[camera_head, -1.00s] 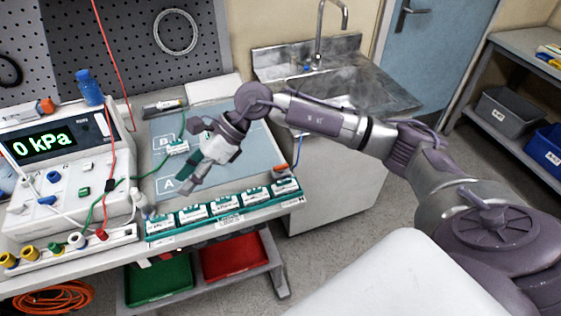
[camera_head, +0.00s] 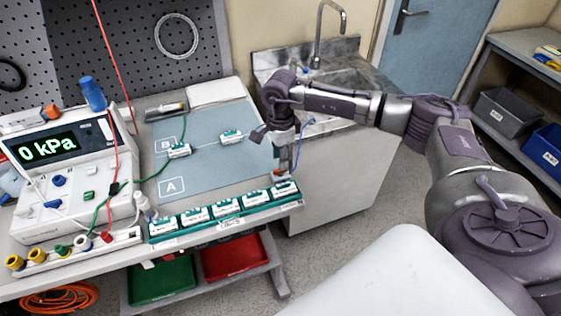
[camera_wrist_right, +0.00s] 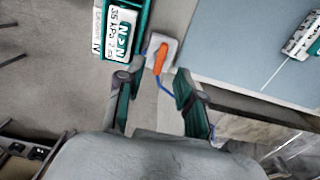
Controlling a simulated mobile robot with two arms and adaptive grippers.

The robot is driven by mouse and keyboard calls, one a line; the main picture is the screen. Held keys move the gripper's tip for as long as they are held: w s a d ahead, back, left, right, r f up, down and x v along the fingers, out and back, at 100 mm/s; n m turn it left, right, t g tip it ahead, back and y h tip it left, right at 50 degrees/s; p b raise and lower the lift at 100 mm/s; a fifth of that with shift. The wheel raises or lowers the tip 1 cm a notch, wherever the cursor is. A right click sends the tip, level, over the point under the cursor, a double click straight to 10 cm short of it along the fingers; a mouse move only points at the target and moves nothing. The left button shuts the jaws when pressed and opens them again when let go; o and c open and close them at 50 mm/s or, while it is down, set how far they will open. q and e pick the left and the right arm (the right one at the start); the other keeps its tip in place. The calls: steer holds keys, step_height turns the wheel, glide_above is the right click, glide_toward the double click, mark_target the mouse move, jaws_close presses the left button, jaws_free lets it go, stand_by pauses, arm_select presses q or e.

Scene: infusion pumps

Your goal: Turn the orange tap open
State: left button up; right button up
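The orange tap is a small orange lever (camera_wrist_right: 161,55) on a white block with a blue tube, at the front right corner of the bench. In the head view only a bit of the orange tap (camera_head: 278,172) shows beside my right gripper. My right gripper (camera_head: 285,166) points down over that corner. In the right wrist view my gripper (camera_wrist_right: 153,84) is open, its two teal-padded fingers apart and empty, with the lever showing ahead, between the fingertips in the picture. I cannot tell whether they touch it. My left gripper is not in view.
Several labelled white-and-teal modules (camera_head: 195,216) line the front edge beside the tap. Two similar modules (camera_head: 232,136) sit on the blue-grey mat (camera_head: 205,170). A pressure unit (camera_head: 60,165) reading 0 kPa stands left. A sink (camera_head: 350,85) lies behind.

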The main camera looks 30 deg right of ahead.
steer(key=shift+f+p, duration=0.3)
steer(key=shift+f, duration=1.65)
jaws_close()
